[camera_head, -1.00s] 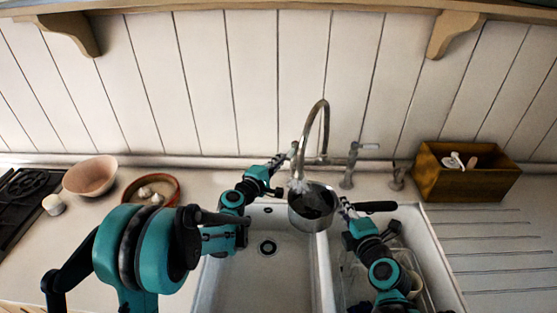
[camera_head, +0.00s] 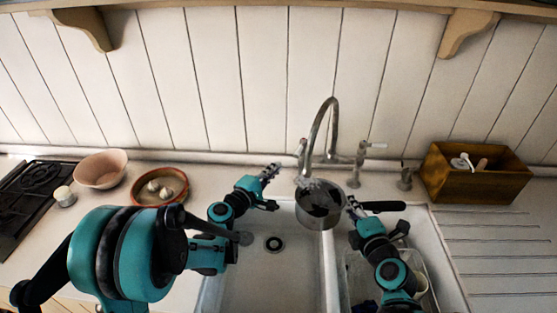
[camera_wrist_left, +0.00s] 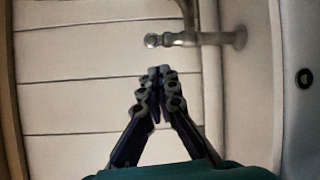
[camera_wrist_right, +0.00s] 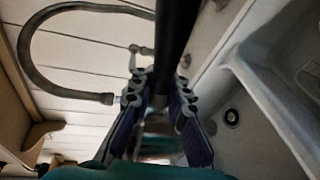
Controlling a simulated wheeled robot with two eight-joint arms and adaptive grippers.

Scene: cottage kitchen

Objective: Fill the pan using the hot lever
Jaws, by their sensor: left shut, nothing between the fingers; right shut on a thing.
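The metal pan (camera_head: 319,212) is held above the sink divider, under the tall curved tap (camera_head: 334,120). Whitish water shows between the spout and the pan; the level inside is hard to tell. My right gripper (camera_head: 352,204) is shut on the pan's black handle (camera_head: 384,206); the handle also fills the middle of the right wrist view (camera_wrist_right: 177,35). My left gripper (camera_head: 273,170) is shut and empty, left of the tap and apart from its left lever (camera_head: 301,148). That lever shows just beyond the fingers in the left wrist view (camera_wrist_left: 153,40). The right lever (camera_head: 376,146) stands right of the spout.
The left sink basin (camera_head: 262,280) is empty around its drain. The right basin holds a rack with dishes, beneath my right arm. A wooden box (camera_head: 470,185) stands right; a shallow brown dish (camera_head: 148,198) and pink bowl (camera_head: 100,170) stand left.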

